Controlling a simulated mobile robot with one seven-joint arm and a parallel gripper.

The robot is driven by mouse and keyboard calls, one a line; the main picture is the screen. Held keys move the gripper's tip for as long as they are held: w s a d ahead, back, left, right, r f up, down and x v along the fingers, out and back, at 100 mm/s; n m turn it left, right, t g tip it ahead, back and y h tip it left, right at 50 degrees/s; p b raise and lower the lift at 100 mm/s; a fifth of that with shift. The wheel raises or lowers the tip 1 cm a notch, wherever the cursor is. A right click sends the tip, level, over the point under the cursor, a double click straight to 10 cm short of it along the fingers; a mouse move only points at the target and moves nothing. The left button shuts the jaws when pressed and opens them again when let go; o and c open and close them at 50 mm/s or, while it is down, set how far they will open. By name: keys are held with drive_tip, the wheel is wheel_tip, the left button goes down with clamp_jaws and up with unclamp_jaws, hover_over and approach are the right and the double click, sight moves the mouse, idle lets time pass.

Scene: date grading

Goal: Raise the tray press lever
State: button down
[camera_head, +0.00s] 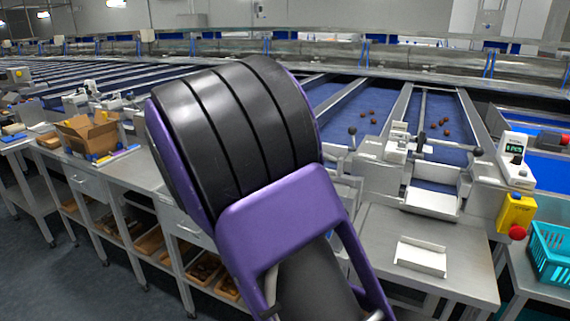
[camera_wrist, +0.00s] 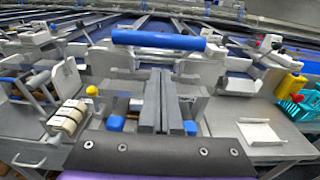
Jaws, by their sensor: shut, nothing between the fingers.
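A horizontal blue bar (camera_wrist: 158,39), possibly the grip of the tray press lever, lies ahead of my gripper in the wrist view. Grey metal parts stand below it on both sides. My gripper (camera_wrist: 160,78) points toward this bar with its two dark fingers together and nothing between them. The fingertips appear below the bar in the picture, and I see no contact. In the head view my purple and black arm covers the middle of the bench, hiding my gripper and this bar.
A white tray (camera_head: 420,256) lies on the bench at right, near a yellow box (camera_head: 515,213) with a red button and a teal basket (camera_head: 552,252). A black-knobbed lever (camera_head: 477,151) sits on the neighbouring station. A cardboard box (camera_head: 90,137) stands at left.

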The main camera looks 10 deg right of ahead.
drive_tip(key=v, duration=0.7)
drive_tip(key=shift+r, duration=0.15)
